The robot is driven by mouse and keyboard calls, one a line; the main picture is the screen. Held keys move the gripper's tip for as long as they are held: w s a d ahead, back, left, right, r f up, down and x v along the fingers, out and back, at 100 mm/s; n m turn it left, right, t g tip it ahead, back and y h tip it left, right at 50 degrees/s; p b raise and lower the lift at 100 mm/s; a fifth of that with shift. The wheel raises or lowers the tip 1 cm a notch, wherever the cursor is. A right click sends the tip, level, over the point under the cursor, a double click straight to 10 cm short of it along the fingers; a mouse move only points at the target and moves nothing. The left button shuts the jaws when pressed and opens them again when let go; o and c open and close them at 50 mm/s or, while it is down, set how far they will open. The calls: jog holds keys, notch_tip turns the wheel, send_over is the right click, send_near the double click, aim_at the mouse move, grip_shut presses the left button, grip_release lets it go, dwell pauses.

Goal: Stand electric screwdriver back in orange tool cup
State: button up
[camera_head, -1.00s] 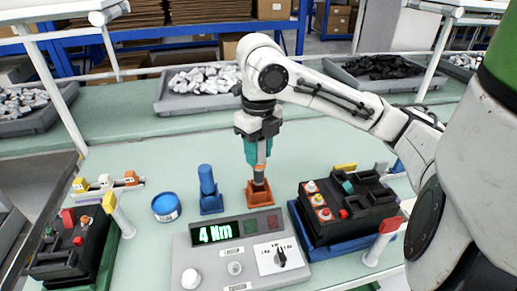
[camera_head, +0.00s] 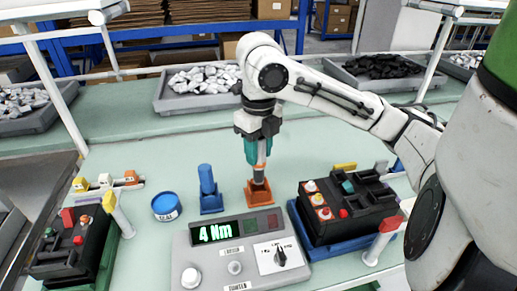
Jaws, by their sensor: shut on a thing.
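The electric screwdriver (camera_head: 252,152) has a teal body and an orange and grey lower part, and hangs upright. My gripper (camera_head: 256,135) is shut on its upper body. The orange tool cup (camera_head: 258,192) stands on the pale green bench directly below, and the screwdriver's lower end is at the cup's opening. I cannot tell from this view how deep the tip is or whether it touches the cup's floor.
A blue holder with a blue tool (camera_head: 208,190) stands left of the cup. The torque tester (camera_head: 240,252) reading 4 Nm is in front. A black breaker unit (camera_head: 345,212) is at the right. A blue round tin (camera_head: 166,207) and another black unit (camera_head: 78,250) are at the left.

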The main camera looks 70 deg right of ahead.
aim_at(258, 167)
jog(key=shift+f+b, duration=2.4)
jog(key=shift+f, duration=0.35)
jog(key=o, duration=1.1)
notch_tip(258, 167, up, 11)
jog(key=shift+f+p, duration=0.1)
jog(key=shift+p, duration=1)
